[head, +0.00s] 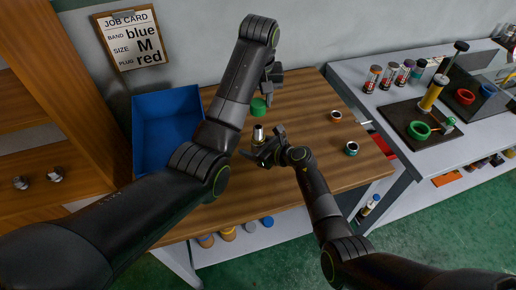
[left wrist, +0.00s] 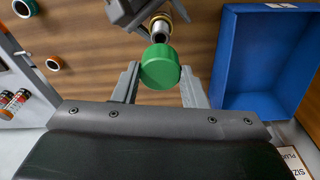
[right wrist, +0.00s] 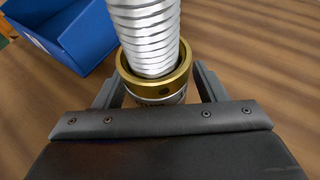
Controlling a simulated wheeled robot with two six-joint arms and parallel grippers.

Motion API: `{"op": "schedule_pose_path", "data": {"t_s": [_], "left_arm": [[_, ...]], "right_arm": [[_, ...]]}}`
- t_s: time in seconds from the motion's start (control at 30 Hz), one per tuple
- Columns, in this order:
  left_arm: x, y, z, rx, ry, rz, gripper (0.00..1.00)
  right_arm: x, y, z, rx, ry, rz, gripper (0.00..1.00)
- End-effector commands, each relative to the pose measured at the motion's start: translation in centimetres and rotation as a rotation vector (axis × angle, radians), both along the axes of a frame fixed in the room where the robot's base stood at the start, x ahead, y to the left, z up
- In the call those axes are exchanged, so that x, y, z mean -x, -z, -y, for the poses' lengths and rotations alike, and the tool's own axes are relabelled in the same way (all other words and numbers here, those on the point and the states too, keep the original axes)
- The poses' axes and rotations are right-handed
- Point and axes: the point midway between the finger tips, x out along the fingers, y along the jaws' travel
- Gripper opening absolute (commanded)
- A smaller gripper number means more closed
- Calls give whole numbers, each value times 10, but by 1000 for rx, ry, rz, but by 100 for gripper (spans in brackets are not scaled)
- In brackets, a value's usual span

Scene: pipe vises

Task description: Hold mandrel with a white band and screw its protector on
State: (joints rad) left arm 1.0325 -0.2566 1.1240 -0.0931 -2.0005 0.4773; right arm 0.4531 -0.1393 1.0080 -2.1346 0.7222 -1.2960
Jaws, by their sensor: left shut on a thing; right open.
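The mandrel (head: 258,134) stands upright on the wooden table. The right wrist view shows its silver threaded shaft (right wrist: 150,32) rising from a gold collar (right wrist: 184,70). A pale part shows below the collar, but I cannot tell clearly if it is the white band. My right gripper (right wrist: 155,92) is open, its fingers on either side of the collar. My left gripper (left wrist: 160,85) is shut on a green protector (left wrist: 160,66), also visible in the head view (head: 258,107). The protector is held apart from the mandrel, whose end (left wrist: 160,30) shows beyond it in the left wrist view.
A blue bin (head: 137,135) stands at the table's left. Two small rings, one orange-lined (head: 336,116) and one teal (head: 351,149), lie at the right. A side bench (head: 395,107) holds several jars and a black plate with a green ring (head: 419,130). A job card (head: 130,38) hangs behind.

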Motion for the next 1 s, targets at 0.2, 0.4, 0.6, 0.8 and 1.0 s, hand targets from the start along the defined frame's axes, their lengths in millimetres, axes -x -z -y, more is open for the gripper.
{"op": "schedule_pose_path", "data": {"t_s": [0.2,0.4,0.6,0.8,1.0], "left_arm": [[0,0,0,0,0,0,17],[0,0,0,0,0,0,17],[0,0,0,0,0,0,17],[0,5,0,0,0,-2,17],[1,34,0,0,1,-3,17]], "right_arm": [[0,0,0,0,0,0,62],[0,0,0,0,0,0,36],[0,0,0,0,0,0,10],[0,0,0,0,0,0,0],[0,0,0,0,0,0,0]]}}
